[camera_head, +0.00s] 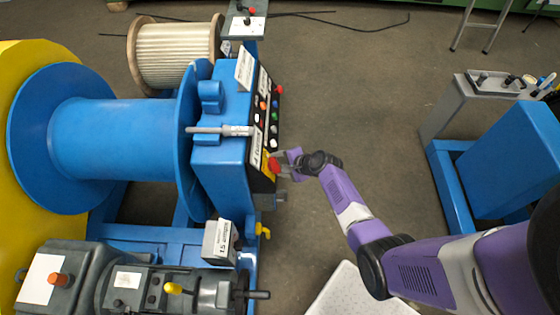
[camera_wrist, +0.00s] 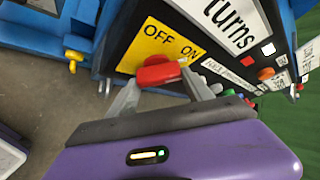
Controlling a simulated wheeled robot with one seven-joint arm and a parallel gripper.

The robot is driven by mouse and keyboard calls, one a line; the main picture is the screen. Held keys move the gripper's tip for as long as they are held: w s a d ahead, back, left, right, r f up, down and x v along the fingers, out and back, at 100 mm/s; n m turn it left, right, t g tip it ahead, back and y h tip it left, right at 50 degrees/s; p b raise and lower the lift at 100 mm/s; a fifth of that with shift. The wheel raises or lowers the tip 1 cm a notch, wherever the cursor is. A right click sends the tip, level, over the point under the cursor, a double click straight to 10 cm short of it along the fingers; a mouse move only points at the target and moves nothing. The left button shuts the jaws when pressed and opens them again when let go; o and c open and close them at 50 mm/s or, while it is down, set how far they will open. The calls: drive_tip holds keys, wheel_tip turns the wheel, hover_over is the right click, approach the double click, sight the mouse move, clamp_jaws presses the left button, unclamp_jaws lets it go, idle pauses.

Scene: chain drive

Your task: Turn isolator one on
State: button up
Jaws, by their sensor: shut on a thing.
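The isolator is a red rotary handle (camera_wrist: 158,72) on a yellow plate (camera_wrist: 150,42) marked OFF and ON, on the black panel of a blue machine. The red handle (camera_head: 273,165) also shows at the panel's lower end in the head view. My gripper (camera_wrist: 160,85) is shut on the red handle, with one grey finger at each side of it. In the wrist view the handle lies roughly level, its white-marked right end by the word ON. My gripper (camera_head: 282,163) reaches the panel from the right in the head view.
Coloured buttons (camera_head: 262,105) line the panel above the handle. A box labelled isolator 1.5 (camera_head: 220,242) with a yellow lever (camera_head: 262,231) stands below. A large blue drum (camera_head: 110,140) is at left.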

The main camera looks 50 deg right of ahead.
drive_tip(key=shift+m, duration=0.3)
idle(0.4)
drive_tip(key=o, duration=1.4)
drive_tip(key=shift+c, duration=0.2)
drive_tip(key=shift+s, duration=0.1)
drive_tip(key=v, duration=0.7)
drive_tip(key=shift+r, duration=0.35)
drive_tip(key=shift+s+d, duration=0.1)
